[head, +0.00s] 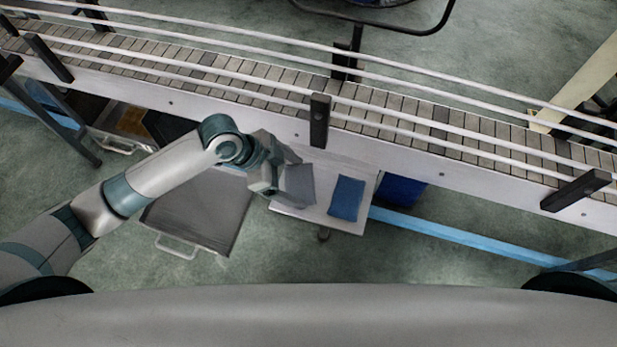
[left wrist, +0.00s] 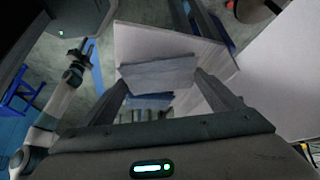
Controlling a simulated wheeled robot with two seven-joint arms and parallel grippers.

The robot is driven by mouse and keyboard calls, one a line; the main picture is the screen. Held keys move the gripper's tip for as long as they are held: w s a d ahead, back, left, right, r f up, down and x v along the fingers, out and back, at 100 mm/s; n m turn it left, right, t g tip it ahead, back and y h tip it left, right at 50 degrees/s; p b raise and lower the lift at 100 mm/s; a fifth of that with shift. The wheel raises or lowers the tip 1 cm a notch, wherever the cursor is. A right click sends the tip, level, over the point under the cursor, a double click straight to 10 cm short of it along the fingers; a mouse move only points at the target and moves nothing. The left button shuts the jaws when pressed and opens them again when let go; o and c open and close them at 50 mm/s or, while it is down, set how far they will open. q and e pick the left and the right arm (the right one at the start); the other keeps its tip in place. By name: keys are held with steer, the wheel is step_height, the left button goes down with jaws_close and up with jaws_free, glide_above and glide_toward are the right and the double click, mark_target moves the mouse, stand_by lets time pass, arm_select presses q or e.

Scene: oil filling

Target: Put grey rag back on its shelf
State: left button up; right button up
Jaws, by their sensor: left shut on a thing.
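My left gripper (head: 276,188) is over the left part of a white shelf (head: 330,216) below the conveyor. It is shut on the grey rag (head: 299,184). In the left wrist view the grey rag (left wrist: 158,73) spans between the two fingertips (left wrist: 160,80). I cannot tell whether the rag touches the shelf. A blue rag (head: 346,198) lies on the shelf to the right of the grey one; part of it also shows in the left wrist view (left wrist: 150,101). My right gripper (left wrist: 82,55) shows small at the left of the left wrist view; its jaws are unclear.
The conveyor (head: 440,173) with its rails and black posts runs above the shelf's far edge. A dark grey tray (head: 200,210) with a handle is left of the shelf. A blue bin (head: 401,191) is to the right, with a blue beam (head: 440,232) near it.

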mark_target(309, 181)
arm_select(q)
steer(key=shift+d+r, duration=0.1)
steer(key=shift+d, duration=0.35)
steer(key=shift+w+d+f+p, duration=0.1)
steer(key=shift+d+f+p, duration=0.1)
steer(key=shift+d+p, duration=0.35)
steer(key=shift+d+f+p, duration=0.15)
steer(key=shift+d+p, duration=0.2)
steer(key=shift+d, duration=0.35)
steer(key=shift+f, duration=0.5)
steer(key=o, duration=0.9)
steer(key=shift+f, duration=0.1)
steer(key=shift+a+r, duration=0.1)
steer(key=shift+r, duration=0.1)
steer(key=b+v, duration=0.2)
steer(key=v, duration=0.9)
steer(key=shift+a+r, duration=0.15)
steer(key=shift+r, duration=0.2)
